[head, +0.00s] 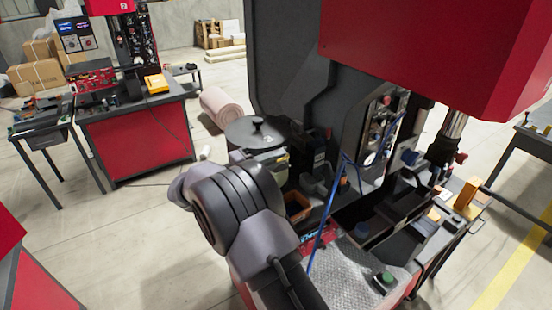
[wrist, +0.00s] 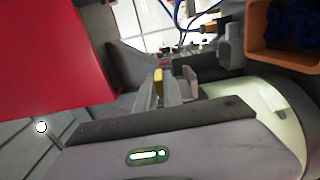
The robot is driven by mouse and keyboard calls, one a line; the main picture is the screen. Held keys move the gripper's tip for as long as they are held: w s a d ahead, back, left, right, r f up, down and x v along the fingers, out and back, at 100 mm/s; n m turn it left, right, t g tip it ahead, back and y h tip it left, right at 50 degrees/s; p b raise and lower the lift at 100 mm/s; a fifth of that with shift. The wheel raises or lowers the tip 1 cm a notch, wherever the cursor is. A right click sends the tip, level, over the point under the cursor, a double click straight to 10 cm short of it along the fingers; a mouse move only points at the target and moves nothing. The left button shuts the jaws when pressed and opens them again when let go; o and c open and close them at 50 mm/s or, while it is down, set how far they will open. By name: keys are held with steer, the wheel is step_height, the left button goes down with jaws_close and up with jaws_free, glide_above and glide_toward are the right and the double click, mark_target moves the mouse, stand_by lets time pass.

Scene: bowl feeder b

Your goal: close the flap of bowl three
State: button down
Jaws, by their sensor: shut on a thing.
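In the wrist view, my gripper (wrist: 172,88) reaches away from the camera, its fingers close together around a thin yellow piece (wrist: 158,84). I cannot tell if this piece is the handle of the flap of bowl three. In the head view, a round black bowl-like drum with a knob on top (head: 257,131) stands just behind my arm. No number shows on it. My arm hides the gripper and most of what is beside the drum in the head view. No flap is plainly seen.
The large red machine housing (head: 440,50) hangs at the upper right; red also fills the wrist view's left (wrist: 55,50). An orange bin with blue parts (wrist: 257,50) is close at right. Blue cables (head: 328,215) run down past my arm. Free floor lies left.

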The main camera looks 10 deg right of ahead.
steer(key=c, duration=1.5)
jaws_free()
steer(key=v, duration=1.7)
steer(key=shift+s+a+p, duration=0.15)
steer(key=shift+a+p, duration=0.1)
steer(key=shift+p, duration=0.05)
